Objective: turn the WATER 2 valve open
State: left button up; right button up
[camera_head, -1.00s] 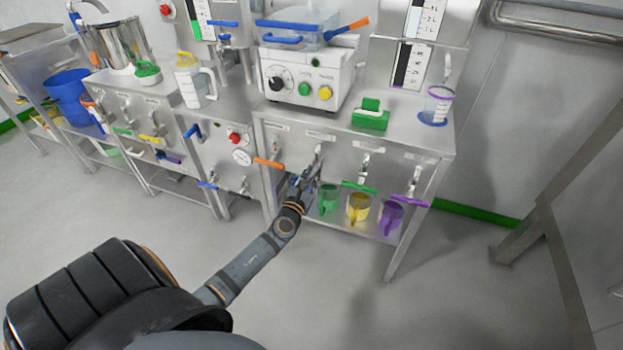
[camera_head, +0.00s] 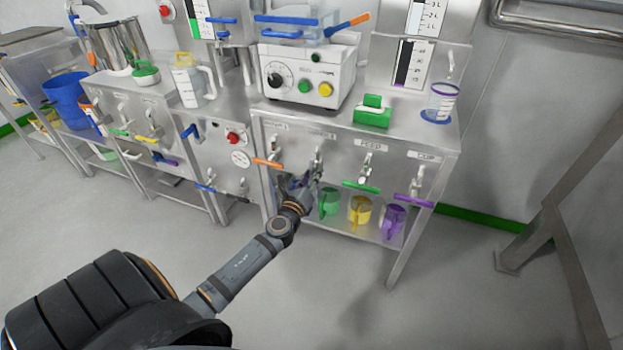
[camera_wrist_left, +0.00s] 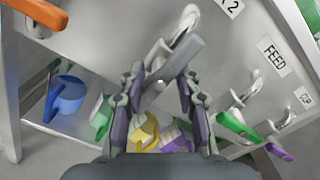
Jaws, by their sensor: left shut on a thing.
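The WATER 2 valve (camera_head: 318,160) is on the front panel of the steel bench, between the orange-handled valve and the green-handled FEED valve. In the left wrist view its pale curved spout (camera_wrist_left: 181,30) and grey lever handle (camera_wrist_left: 176,70) show, with the handle slanting across the picture. My left gripper (camera_head: 303,184) is at this valve. In the left wrist view my left gripper (camera_wrist_left: 164,90) has its fingers on either side of the handle and is shut on it. The "2" of the label shows at the top. My right gripper is not in view.
An orange handle (camera_head: 268,163) lies left, a green FEED handle (camera_head: 361,187) and purple handle (camera_head: 413,200) right. Green (camera_head: 329,203), yellow (camera_head: 360,210) and purple (camera_head: 393,220) jugs stand on the shelf below. A blue jug (camera_wrist_left: 66,98) shows in the wrist view. Floor in front is clear.

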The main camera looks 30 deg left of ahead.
pick_arm(q)
jog(key=shift+o, duration=0.6)
jog(key=shift+n, duration=1)
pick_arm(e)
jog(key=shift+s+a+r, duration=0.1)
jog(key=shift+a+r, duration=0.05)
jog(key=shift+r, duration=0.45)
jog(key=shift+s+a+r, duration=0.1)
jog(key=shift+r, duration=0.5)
pick_arm(q)
jog(key=o, duration=1.1)
jog(key=shift+o, duration=0.2)
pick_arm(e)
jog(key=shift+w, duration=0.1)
pick_arm(q)
jog(key=v, duration=1.2)
